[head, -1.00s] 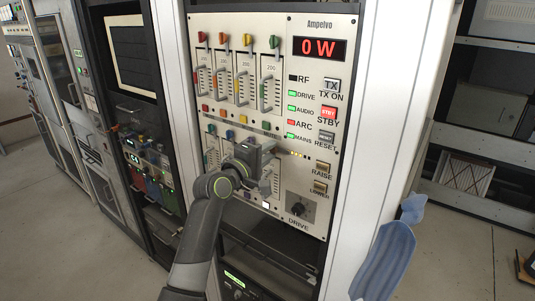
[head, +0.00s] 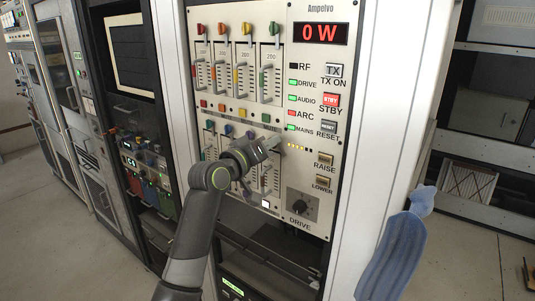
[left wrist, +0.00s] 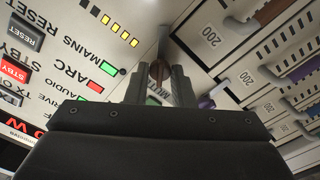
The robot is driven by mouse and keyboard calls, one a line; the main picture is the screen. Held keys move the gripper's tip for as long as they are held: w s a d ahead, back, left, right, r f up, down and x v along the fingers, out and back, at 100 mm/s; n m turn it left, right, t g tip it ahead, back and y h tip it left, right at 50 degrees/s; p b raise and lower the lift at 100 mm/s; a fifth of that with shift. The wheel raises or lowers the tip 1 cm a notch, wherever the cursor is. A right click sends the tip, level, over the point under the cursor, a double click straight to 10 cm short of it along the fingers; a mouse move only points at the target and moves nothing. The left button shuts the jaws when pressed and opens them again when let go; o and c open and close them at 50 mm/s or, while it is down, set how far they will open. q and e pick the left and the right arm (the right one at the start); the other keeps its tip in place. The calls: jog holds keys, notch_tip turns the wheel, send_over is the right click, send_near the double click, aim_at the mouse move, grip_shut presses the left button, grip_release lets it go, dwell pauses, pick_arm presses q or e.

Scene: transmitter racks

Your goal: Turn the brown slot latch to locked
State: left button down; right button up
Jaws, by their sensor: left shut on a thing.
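The transmitter panel (head: 318,160) carries two rows of slots with coloured latches above their handles. The brown slot latch (left wrist: 158,71) shows in the left wrist view between my finger tips, at the top of a slot in the lower row. In the head view my gripper covers it. My left gripper (head: 274,142) is at the right end of the lower row, beside the MAINS light. In the left wrist view my left gripper (left wrist: 167,74) is shut on the brown latch. My right gripper is not in view.
Slot handles (head: 267,180) stick out below my gripper.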

pick_arm(q)
jog(key=shift+f+m+b, duration=0.1)
jog(key=shift+m+b, duration=2.5)
jog(key=shift+m, duration=1)
jog(key=c, duration=1.3)
grip_release()
jog(key=shift+o, duration=0.2)
jog(key=shift+s, duration=0.1)
jog(key=b+v, duration=0.3)
jog(key=v, duration=1.4)
